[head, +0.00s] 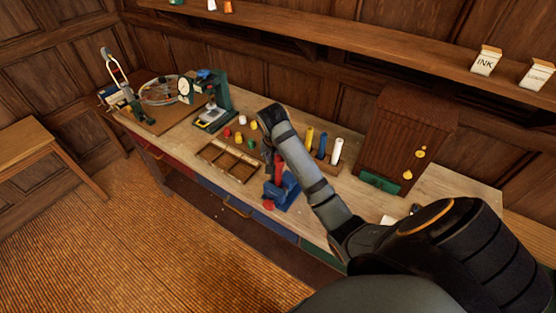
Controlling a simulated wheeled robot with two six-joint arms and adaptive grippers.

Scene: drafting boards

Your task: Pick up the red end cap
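The red end cap (227,133) appears as a small red piece at the left of a group of small caps on the workbench. A white cap (242,120), a yellow cap (238,138) and a green cap (251,144) lie near it. My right arm reaches in from the right and bends down over the bench. My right gripper (268,154) is to the right of the caps, apart from the red one. It is small, dark and partly covered by my arm, so its fingers are unclear. My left gripper is not in view.
A divided wooden tray (229,160) lies in front of the caps. A blue-and-red device (285,191) stands at the front edge, close to my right arm. A green press (216,95) stands behind left, and a wooden cabinet (400,145) stands at the right.

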